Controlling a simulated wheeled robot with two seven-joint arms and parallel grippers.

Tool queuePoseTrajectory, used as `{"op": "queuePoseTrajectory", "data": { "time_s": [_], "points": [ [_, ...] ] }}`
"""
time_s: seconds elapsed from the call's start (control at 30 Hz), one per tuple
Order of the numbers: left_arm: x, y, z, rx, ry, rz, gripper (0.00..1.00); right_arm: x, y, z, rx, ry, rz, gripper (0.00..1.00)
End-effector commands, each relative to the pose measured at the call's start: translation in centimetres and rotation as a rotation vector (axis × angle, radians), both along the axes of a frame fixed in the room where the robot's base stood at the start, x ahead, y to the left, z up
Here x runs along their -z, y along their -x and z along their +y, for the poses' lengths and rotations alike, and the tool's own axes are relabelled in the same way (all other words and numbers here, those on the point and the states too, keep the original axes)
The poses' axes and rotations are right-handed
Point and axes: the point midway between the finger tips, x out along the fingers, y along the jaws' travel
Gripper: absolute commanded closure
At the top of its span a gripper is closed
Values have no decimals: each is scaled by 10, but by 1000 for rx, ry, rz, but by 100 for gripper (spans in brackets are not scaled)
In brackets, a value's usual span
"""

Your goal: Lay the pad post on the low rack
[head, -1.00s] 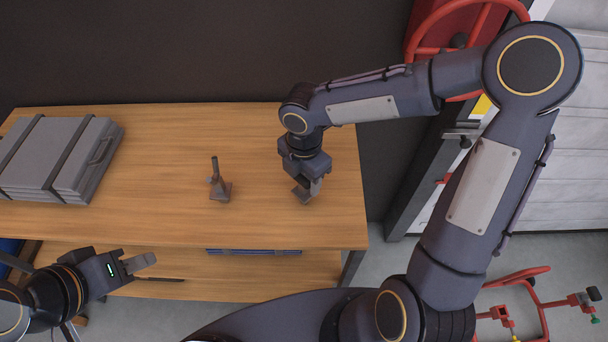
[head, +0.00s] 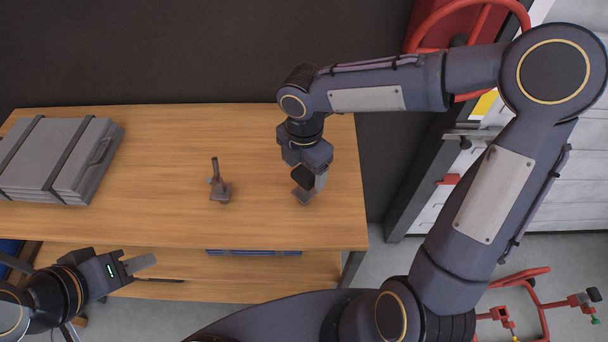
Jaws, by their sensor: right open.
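A small grey post on a square base (head: 219,187) stands upright on the wooden bench top (head: 160,220), left of my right gripper. A second small grey piece with a flat base (head: 302,197) is at the tip of my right gripper (head: 313,182). The gripper partly hides it, and I cannot tell which of the two is the pad post. My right gripper is open and points down close to the bench top. My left gripper (head: 144,263) is in front of the bench at lower left, clear of both pieces; its finger gap does not show. I cannot clearly identify the low rack.
A grey strapped case (head: 60,160) lies on the bench at left. Below the top is a lower wooden shelf (head: 240,262) with a flat blue item (head: 255,252). A red-framed stand (head: 545,305) is on the floor at lower right. The bench middle is mostly clear.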

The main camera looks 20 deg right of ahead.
Motion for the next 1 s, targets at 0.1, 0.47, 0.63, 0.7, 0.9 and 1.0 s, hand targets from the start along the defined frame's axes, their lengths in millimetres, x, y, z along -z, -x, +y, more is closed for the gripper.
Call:
{"op": "queuePoseTrajectory", "data": {
  "time_s": [0.1,0.47,0.63,0.7,0.9,1.0],
  "points": [
    [1,0,0,0,0,0,64,-29,-1,0,1,-2,-7,26],
    [2,0,0,0,0,0,64,-81,0,0,-1,-1,-2,26],
    [2,0,0,0,0,0,64,-85,1,0,3,0,0,26],
    [2,0,0,0,0,0,64,-86,4,-4,44,1,-8,26],
    [2,0,0,0,0,0,64,-93,47,-44,537,-34,-69,26],
    [2,0,0,0,0,0,64,-92,82,-68,945,-127,-98,26]
  ]
}}
